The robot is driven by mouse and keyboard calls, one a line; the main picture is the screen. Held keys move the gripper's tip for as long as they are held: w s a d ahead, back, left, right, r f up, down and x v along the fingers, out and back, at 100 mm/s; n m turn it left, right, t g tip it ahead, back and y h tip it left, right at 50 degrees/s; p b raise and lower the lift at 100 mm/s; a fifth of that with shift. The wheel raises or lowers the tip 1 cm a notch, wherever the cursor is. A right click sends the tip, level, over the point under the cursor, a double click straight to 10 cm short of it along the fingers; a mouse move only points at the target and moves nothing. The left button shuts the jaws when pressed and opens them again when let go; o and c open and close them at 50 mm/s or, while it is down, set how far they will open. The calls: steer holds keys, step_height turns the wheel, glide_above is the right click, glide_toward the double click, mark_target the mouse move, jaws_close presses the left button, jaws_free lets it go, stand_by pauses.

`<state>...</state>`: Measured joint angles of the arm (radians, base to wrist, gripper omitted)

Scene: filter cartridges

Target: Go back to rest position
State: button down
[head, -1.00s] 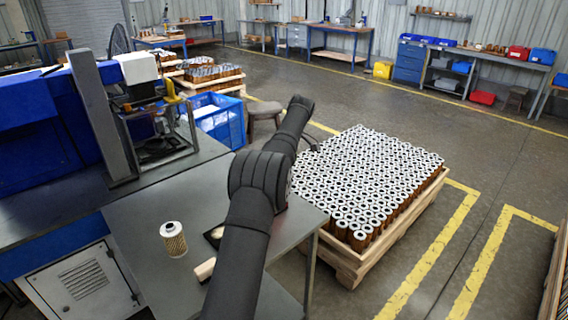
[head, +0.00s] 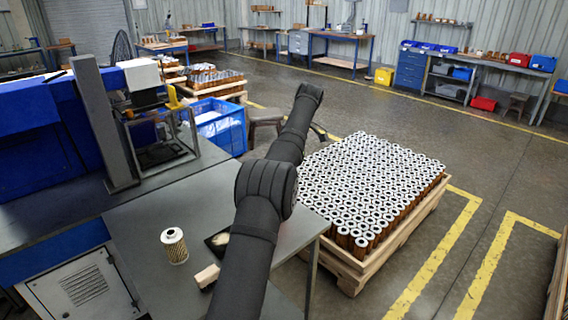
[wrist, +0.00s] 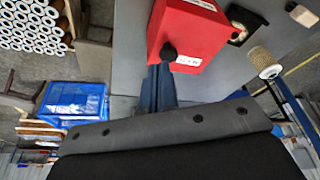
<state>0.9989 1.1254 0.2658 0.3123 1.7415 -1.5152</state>
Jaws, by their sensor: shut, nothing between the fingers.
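My gripper (wrist: 160,70) shows in the wrist view as narrow dark blue-grey fingers, shut and empty, in front of a red box (wrist: 187,35). I cannot tell the distance between them. In the head view my gripper is not visible; my dark arm reaches across the grey table (head: 140,213) and up to the right. A single filter cartridge (head: 174,246) with a white top stands upright on the table, left of my arm and apart from it. It also shows at the right of the wrist view (wrist: 266,63).
A small black tray (head: 218,242) and a pale block (head: 207,276) lie beside my arm. A wooden pallet (head: 350,277) packed with cartridges stands right of the table. A blue crate (head: 232,137) and a stool (head: 265,117) stand behind. A grey-framed machine (head: 102,125) stands left.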

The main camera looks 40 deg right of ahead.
steer(key=shift+s+d+r, duration=0.1)
steer(key=shift+s+r, duration=0.1)
steer(key=shift+r, duration=0.4)
steer(key=shift+f, duration=0.15)
steer(key=x, duration=0.7)
steer(key=shift+w+f, duration=0.1)
steer(key=shift+f, duration=0.05)
steer(key=shift+s, duration=0.35)
